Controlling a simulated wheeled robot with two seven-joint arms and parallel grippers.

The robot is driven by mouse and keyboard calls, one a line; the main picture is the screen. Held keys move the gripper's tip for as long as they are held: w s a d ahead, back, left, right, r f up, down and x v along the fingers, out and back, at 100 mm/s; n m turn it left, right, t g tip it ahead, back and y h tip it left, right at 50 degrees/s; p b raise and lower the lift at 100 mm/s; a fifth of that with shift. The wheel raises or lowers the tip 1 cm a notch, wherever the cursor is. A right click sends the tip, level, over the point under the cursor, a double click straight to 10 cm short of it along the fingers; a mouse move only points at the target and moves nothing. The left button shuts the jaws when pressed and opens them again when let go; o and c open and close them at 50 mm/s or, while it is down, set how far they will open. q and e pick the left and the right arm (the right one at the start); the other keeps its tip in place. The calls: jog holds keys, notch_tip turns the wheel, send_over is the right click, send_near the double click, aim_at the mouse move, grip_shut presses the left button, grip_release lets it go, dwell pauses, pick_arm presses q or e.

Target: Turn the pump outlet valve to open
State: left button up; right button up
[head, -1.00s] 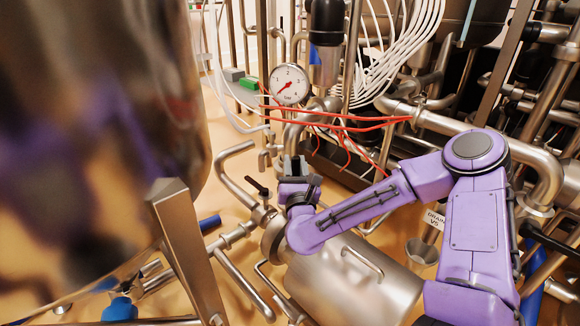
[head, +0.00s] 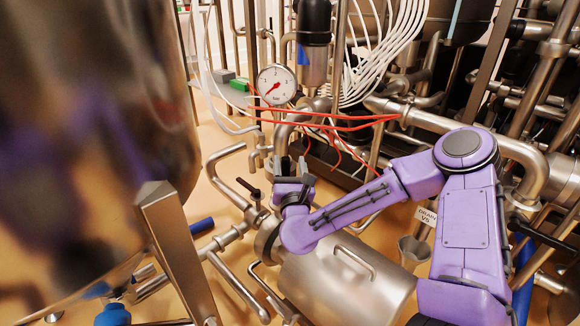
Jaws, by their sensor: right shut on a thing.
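The pump (head: 345,285) is a brushed steel cylinder with a wire handle, low in the middle. A steel outlet pipe (head: 284,128) rises behind my right gripper. My right gripper (head: 292,167) has dark fingers and is shut at the foot of this pipe, just above the pump's left end. The outlet valve's handle is largely hidden between and behind the fingers, so its angle cannot be made out. A separate black lever (head: 250,190) sits on the pipework just left of the gripper, apart from it. My left gripper is not in view.
A round pressure gauge (head: 277,85) stands above the gripper. Red cables (head: 330,122) cross behind it. A large shiny tank (head: 90,130) fills the left. A steel post (head: 172,245) stands in front. A funnel (head: 413,252) is right of the pump.

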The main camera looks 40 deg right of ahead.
jog(key=shift+s+a, duration=0.15)
jog(key=shift+a, duration=0.05)
jog(key=v, duration=1)
jog(key=shift+f, duration=0.1)
